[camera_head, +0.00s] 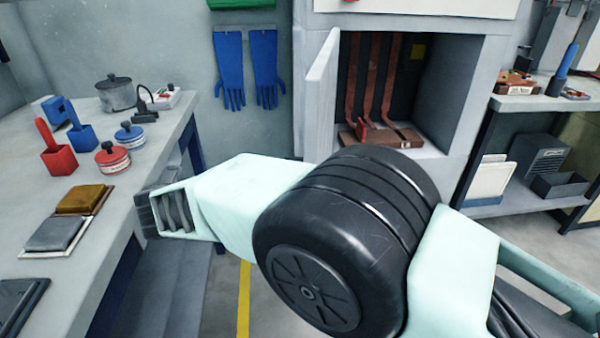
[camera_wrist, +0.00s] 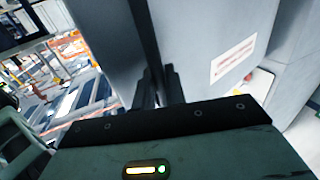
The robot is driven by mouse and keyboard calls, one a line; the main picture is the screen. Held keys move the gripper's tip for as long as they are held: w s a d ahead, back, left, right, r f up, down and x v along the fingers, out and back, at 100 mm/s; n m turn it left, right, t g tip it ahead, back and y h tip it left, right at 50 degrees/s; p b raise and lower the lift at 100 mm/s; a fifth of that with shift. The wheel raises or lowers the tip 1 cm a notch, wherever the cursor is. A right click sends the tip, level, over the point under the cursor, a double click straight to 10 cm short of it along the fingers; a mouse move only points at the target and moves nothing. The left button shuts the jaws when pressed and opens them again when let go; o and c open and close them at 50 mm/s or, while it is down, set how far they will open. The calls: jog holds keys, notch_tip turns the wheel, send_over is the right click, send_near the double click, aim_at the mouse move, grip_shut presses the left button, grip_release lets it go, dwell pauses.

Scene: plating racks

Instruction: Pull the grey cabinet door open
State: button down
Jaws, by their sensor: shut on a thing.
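The grey cabinet (camera_head: 465,95) stands at the back, and its grey door (camera_head: 321,95) is swung well out on the left side, leaving the inside in view. In the wrist view a grey panel, apparently the door (camera_wrist: 205,40), bears a white label. My gripper (camera_wrist: 160,72) is shut on a dark upright bar, apparently the door handle (camera_wrist: 143,30), against the panel. The exact contact is dark and partly hidden by the fingers. In the head view my arm hides the gripper and the lower part of the door.
Red straps and a brown block (camera_head: 383,135) are inside the cabinet. A grey workbench (camera_head: 110,185) with pots, red and blue holders and trays lines the left. A shelf unit (camera_head: 520,103) stands at right. Blue gloves (camera_head: 230,70) hang on the wall. Floor shows between bench and cabinet.

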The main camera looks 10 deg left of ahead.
jog(key=shift+w+a+r, duration=0.15)
jog(key=shift+w+a, duration=0.1)
dwell(0.3)
jog(key=c, duration=1.5)
grip_release()
jog(key=shift+c, duration=0.2)
